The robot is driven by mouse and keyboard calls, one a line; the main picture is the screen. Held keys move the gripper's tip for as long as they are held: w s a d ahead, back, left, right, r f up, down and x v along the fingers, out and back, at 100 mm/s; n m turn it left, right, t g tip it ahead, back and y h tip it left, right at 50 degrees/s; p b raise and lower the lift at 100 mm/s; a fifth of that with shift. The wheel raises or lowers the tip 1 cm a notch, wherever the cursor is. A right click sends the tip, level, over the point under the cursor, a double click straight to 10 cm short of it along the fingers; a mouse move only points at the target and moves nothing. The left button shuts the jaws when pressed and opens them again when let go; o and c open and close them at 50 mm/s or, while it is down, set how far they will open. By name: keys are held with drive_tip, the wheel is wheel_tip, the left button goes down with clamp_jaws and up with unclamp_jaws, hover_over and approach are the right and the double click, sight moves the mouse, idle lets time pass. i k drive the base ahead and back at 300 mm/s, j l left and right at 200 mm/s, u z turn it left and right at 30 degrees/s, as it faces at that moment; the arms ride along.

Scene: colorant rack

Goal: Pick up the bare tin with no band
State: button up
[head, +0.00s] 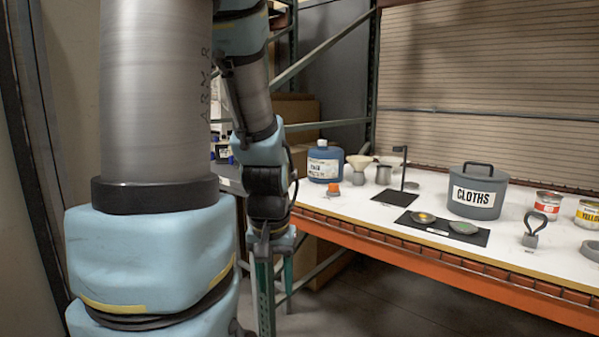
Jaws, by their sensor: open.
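Two banded tins stand at the right of the bench in the head view: one with a red band (547,205) and one with a yellow band (588,213), cut by the picture's edge. I see no tin there that is clearly bare. A small plain metal vessel (384,175) stands further back, but I cannot tell whether it is a tin. My gripper (263,250) hangs pointing down off the bench's left end, away from the tins. It is open, small and dark in view, with nothing seen between its fingers.
The white bench (345,208) has an orange front beam (440,262). On it stand a grey CLOTHS canister (477,197), a blue jug (324,164), a dark stand (403,170), a black mat with two round items (444,228), and a black-handled tool (533,230).

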sight(383, 172)
drive_tip(key=l+u, duration=0.2)
drive_tip(key=u, duration=0.25)
drive_tip(key=l+u, duration=0.15)
drive_tip(key=u, duration=0.25)
drive_tip(key=l+u, duration=0.2)
drive_tip(key=u, duration=0.25)
drive_tip(key=k+l+u, duration=0.15)
drive_tip(key=u, duration=0.3)
drive_tip(key=k+l+u, duration=0.2)
drive_tip(key=l, duration=0.2)
drive_tip(key=k+l+u, duration=0.2)
drive_tip(key=l, duration=0.2)
drive_tip(key=k+l+u, duration=0.15)
drive_tip(key=k+l, duration=0.25)
drive_tip(key=l, duration=0.2)
drive_tip(key=k+l, duration=0.15)
drive_tip(key=l+u, duration=0.05)
drive_tip(key=l, duration=0.05)
